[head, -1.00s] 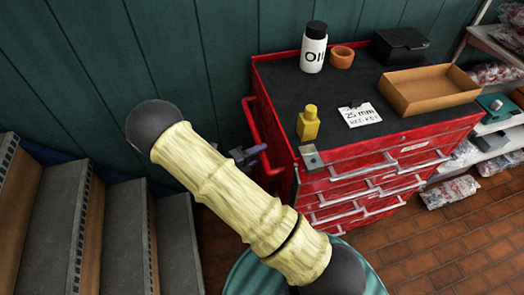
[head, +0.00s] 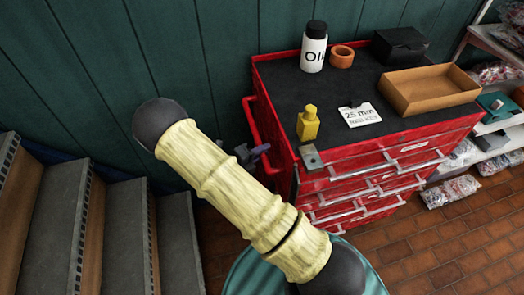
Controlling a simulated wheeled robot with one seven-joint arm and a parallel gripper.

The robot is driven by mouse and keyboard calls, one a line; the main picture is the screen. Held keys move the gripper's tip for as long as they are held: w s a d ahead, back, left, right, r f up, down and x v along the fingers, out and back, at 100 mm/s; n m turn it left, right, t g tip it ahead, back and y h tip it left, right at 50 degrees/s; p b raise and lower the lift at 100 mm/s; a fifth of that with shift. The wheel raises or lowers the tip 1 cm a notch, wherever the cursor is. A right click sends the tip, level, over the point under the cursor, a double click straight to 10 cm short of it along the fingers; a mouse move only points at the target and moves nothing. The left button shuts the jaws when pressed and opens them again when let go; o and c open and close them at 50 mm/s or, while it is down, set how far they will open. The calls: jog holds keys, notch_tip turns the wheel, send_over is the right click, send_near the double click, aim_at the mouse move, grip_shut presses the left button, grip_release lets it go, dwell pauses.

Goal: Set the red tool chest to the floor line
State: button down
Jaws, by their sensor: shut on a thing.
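The red tool chest (head: 342,172) stands on the brick floor against the green wall, with several front drawers shut. Its red side handle (head: 254,119) runs along its left side. My gripper (head: 259,152), dark grey with purplish fingers, is at the lower part of that handle and shut on it. My pale yellow-sleeved arm hides part of the gripper and the chest's lower left. I cannot see a floor line in this view.
On the chest top are an oil bottle (head: 314,47), an orange ring (head: 341,57), a black box (head: 400,46), a tan tray (head: 430,105), a yellow bottle (head: 308,125) and a "25 mm" card (head: 360,115). Steps (head: 108,240) rise at left; shelving (head: 497,140) stands at right. Bare floor (head: 440,250) shows in front.

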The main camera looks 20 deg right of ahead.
jog(key=shift+a, duration=0.95)
jog(key=c, duration=1.3)
grip_release()
jog(key=shift+o, duration=0.2)
jog(key=shift+d, duration=0.1)
jog(key=b+v, duration=0.1)
jog(key=v, duration=1.6)
jog(key=shift+s+a+b, duration=0.15)
jog(key=shift+a+b, duration=0.05)
jog(key=shift+b, duration=0.1)
jog(key=shift+r, duration=0.1)
